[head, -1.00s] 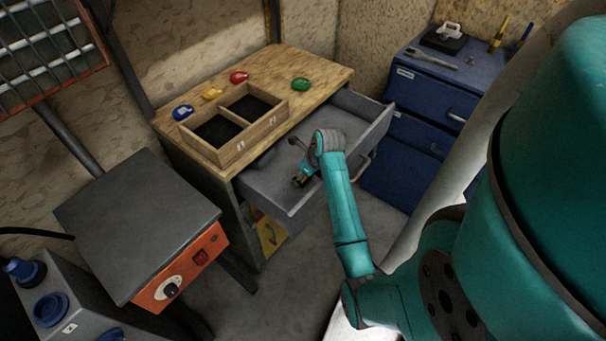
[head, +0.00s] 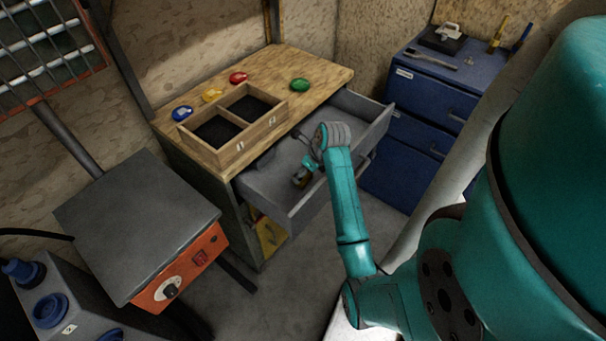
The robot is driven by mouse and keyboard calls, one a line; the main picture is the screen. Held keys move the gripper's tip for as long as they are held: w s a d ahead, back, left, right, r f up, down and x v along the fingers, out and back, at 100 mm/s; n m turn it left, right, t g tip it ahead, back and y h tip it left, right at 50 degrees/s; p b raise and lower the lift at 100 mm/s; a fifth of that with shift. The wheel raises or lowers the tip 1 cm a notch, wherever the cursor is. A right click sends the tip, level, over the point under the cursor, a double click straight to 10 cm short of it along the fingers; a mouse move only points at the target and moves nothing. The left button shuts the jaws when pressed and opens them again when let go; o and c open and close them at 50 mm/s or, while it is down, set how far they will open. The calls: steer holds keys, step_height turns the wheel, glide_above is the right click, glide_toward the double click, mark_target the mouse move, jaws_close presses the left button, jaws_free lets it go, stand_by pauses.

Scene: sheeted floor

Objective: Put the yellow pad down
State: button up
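A small yellow thing (head: 212,95) lies on the wooden worktop behind the divided box, between a blue one and a red one; it looks like the yellow pad. My arm reaches over the open drawer (head: 275,192), well to the right of and in front of it. My gripper (head: 302,176) seems to be the small dark and yellowish shape below my wrist, over the drawer. It is too small and dim to tell its fingers, or whether the yellowish part is something held or lying in the drawer.
A wooden box (head: 236,138) with two dark compartments stands on the worktop. Blue (head: 182,113), red (head: 238,77) and green (head: 300,85) things lie around it. A blue cabinet (head: 432,115) stands right, a grey-topped orange machine (head: 138,225) left.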

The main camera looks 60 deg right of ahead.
steer(key=v, duration=0.8)
steer(key=shift+r, duration=0.15)
